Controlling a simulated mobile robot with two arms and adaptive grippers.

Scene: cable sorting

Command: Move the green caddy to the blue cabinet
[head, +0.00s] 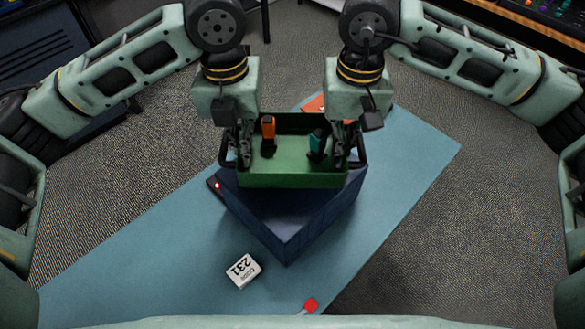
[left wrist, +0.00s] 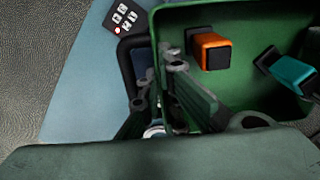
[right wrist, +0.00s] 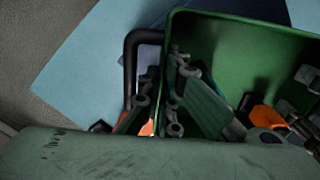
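The green caddy (head: 290,181) is level between my grippers, over the top of the dark blue cabinet (head: 290,225). I cannot tell whether it touches the cabinet. An orange-handled item (head: 268,130) and a teal-handled item (head: 317,143) stand inside it. My left gripper (head: 241,157) is closed at the caddy's left side wall, by a black side handle (left wrist: 126,75). My right gripper (head: 345,155) is closed at the right side wall, by the other handle (right wrist: 131,70). The caddy's underside and part of the cabinet top are hidden.
The cabinet stands on a blue-teal surface (head: 150,255). A dark panel (left wrist: 125,18) is left of the cabinet. An orange-red item (head: 314,104) is partly hidden behind the caddy.

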